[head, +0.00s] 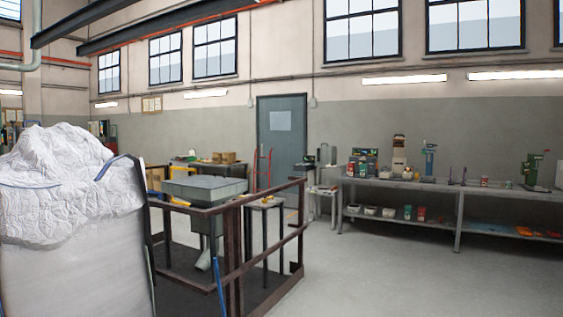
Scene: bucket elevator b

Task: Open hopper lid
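A grey metal box with a flat top, which looks like the hopper (206,216), stands on a dark platform left of the middle in the head view. Its flat grey top, which looks like the lid (205,188), lies level and appears closed. A brown railing partly hides the lower part of the hopper. Neither of my grippers shows in this view, and no arm is near the hopper.
A large white bulk bag (70,220) fills the left foreground. A brown railing (270,228) edges the platform's right side. A long grey workbench (450,190) with tools and small items runs along the right wall. The grey floor (390,265) at the right is clear.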

